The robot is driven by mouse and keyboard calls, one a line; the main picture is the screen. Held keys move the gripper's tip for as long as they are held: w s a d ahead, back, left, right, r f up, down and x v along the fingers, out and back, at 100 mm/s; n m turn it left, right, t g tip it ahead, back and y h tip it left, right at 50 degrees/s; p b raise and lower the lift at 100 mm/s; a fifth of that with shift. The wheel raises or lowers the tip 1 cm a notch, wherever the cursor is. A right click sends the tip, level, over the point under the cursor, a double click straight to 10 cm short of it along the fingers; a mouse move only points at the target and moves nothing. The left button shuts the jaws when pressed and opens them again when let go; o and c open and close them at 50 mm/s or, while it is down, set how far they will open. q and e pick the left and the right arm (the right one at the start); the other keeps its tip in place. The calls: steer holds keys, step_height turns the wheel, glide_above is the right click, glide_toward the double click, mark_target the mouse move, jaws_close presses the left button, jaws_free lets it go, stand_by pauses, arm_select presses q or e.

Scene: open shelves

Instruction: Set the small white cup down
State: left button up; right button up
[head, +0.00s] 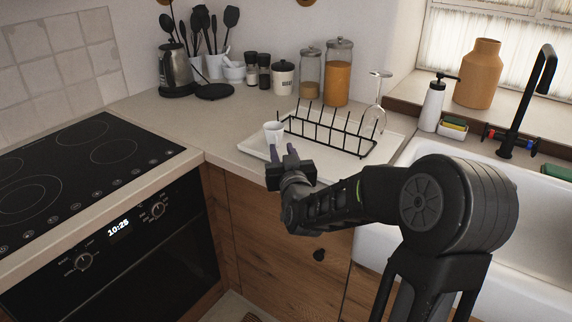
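The small white cup (273,131) is upright at the left end of the white drying tray (246,143), beside the black wire rack. My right gripper (282,151) is at the front edge of the tray, with its two fingers pointing toward the cup. The fingers are a little apart in the picture and overlap the cup's lower part. I cannot tell whether they grip it, or whether the cup's base touches the tray. My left gripper is not in view.
The black rack (330,133) and an upside-down wine glass (375,105) stand on the tray. Jars (338,75) line the back. The black hob (75,165) is left, the sink (500,190) right. Counter (190,125) between hob and tray is clear.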

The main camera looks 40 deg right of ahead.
steer(key=v, duration=0.5)
steer(key=shift+s+a, duration=0.1)
steer(key=shift+s, duration=0.1)
stand_by(0.3)
